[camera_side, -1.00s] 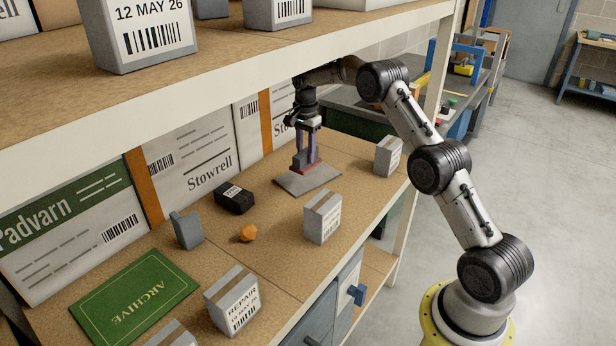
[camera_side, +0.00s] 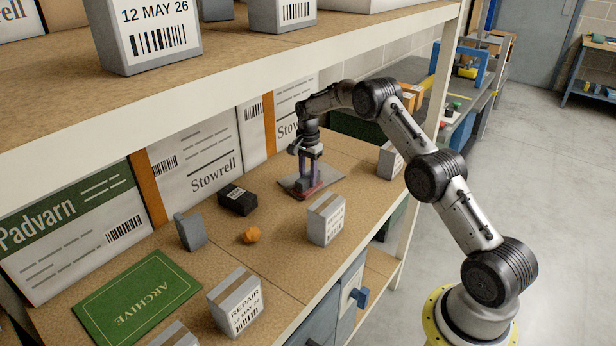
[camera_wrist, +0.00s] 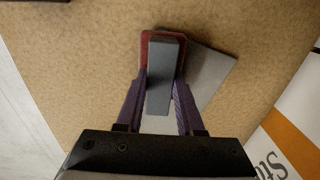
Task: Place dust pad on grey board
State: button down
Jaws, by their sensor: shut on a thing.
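The dust pad (camera_side: 309,194) has a dark red base and a grey block-shaped handle; it also shows in the wrist view (camera_wrist: 163,68). My gripper (camera_wrist: 161,82) is shut on the grey handle, with a purple finger on each side. The grey board (camera_side: 329,178) lies flat on the tan shelf; part of it shows beside the pad in the wrist view (camera_wrist: 208,78). The pad is at the board's front edge, and its red end reaches past that edge in the wrist view. I cannot tell whether the pad touches the board. The pad and fingers hide the board's middle.
A white-labelled box (camera_side: 326,219) stands in front of the board, and another box (camera_side: 390,160) stands to its right. A black box (camera_side: 237,199) and an orange lump (camera_side: 251,235) lie to the left. The upper shelf (camera_side: 230,85) overhangs the work.

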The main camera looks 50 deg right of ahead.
aim_at(308, 176)
jog(key=shift+f, duration=0.15)
jog(key=c, duration=0.5)
grip_release()
jog(key=shift+c, duration=0.2)
notch_tip(308, 176, up, 12)
jog(key=shift+r, duration=0.2)
jog(key=shift+f, duration=0.1)
